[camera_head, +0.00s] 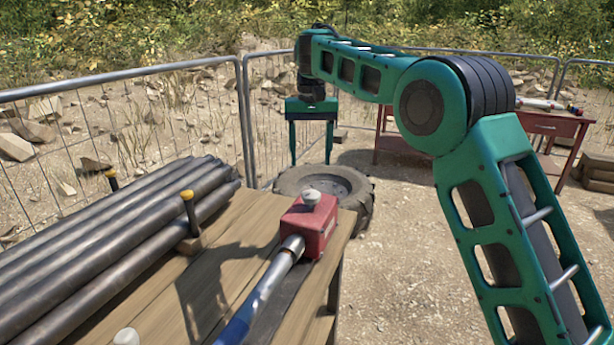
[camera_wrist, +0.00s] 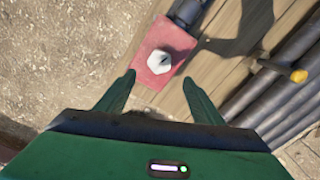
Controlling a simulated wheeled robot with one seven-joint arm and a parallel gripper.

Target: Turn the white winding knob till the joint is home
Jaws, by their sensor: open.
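The white winding knob (camera_head: 311,197) sits on top of a red box (camera_head: 308,228) near the right edge of the wooden table. In the wrist view the knob (camera_wrist: 159,62) is a faceted white piece with a dark mark, on the red box (camera_wrist: 150,80). A metal rod (camera_head: 277,275) with a blue part runs into the box's near side. My gripper (camera_head: 313,163) is open and empty, pointing down, beyond and above the box in the head view. In the wrist view the knob shows just ahead of the gap between my fingertips (camera_wrist: 158,75).
Dark pipes (camera_head: 110,235) lie along the table's left, beside yellow-topped posts (camera_head: 188,210). Another white knob (camera_head: 126,337) shows at the bottom edge. A tyre (camera_head: 345,190) lies on the ground behind the table (camera_head: 160,315). A red bench (camera_head: 550,124) stands back right, before a mesh fence.

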